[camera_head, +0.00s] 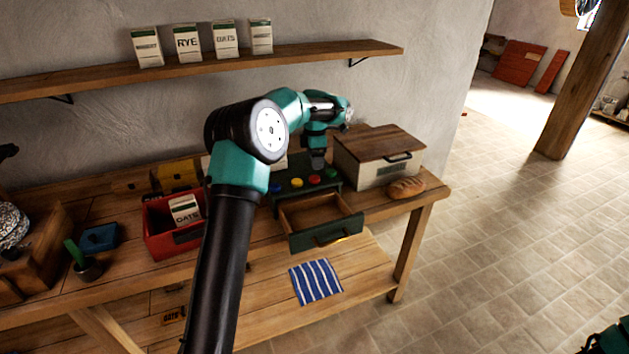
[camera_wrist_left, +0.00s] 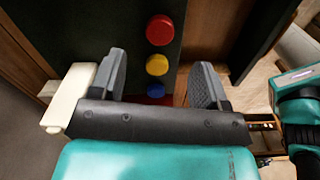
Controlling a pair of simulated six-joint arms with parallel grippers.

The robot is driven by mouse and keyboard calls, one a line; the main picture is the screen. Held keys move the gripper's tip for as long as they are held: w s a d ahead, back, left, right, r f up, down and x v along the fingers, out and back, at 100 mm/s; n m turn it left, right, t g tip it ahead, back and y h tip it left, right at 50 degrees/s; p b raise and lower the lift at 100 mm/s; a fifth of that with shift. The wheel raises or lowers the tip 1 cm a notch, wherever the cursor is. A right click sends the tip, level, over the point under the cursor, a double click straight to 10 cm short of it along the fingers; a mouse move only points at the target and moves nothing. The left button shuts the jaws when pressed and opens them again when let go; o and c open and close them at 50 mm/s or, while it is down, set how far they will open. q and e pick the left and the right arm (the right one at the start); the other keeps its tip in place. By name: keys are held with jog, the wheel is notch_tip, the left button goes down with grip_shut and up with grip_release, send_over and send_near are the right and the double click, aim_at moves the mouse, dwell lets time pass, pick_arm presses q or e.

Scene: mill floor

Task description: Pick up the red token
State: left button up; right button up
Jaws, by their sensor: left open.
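The red token (camera_head: 314,179) is a small round disc on the dark green top of a small drawer cabinet, in a row with blue, yellow and green tokens. In the left wrist view the red token (camera_wrist_left: 159,30) lies beyond the fingertips, with the yellow token (camera_wrist_left: 157,65) and blue token (camera_wrist_left: 156,90) nearer and between the fingers in the picture. My left gripper (camera_head: 317,163) points down above the row, open and empty; its two fingers (camera_wrist_left: 160,60) are spread apart. The green token (camera_head: 331,174) shows only in the head view.
The cabinet's drawer (camera_head: 325,232) is pulled open and looks empty. A lidded box (camera_head: 372,173) stands right of the cabinet, with a bread loaf (camera_head: 406,187) in front. A red crate (camera_head: 172,245) holding an oats packet stands left. A wall shelf (camera_head: 300,56) runs behind.

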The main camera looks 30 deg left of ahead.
aim_at(315, 177)
pick_arm(q)
jog(key=shift+f, duration=1)
jog(key=shift+f, duration=2.6)
jog(key=c, duration=1)
jog(key=shift+r, duration=0.15)
jog(key=shift+s+r, duration=0.15)
jog(key=shift+r, duration=1.55)
jog(key=s+d+r, duration=0.1)
jog(key=s+d, duration=0.7)
jog(key=s, duration=0.5)
jog(key=shift+s+d+r, duration=0.15)
jog(key=shift+s, duration=0.1)
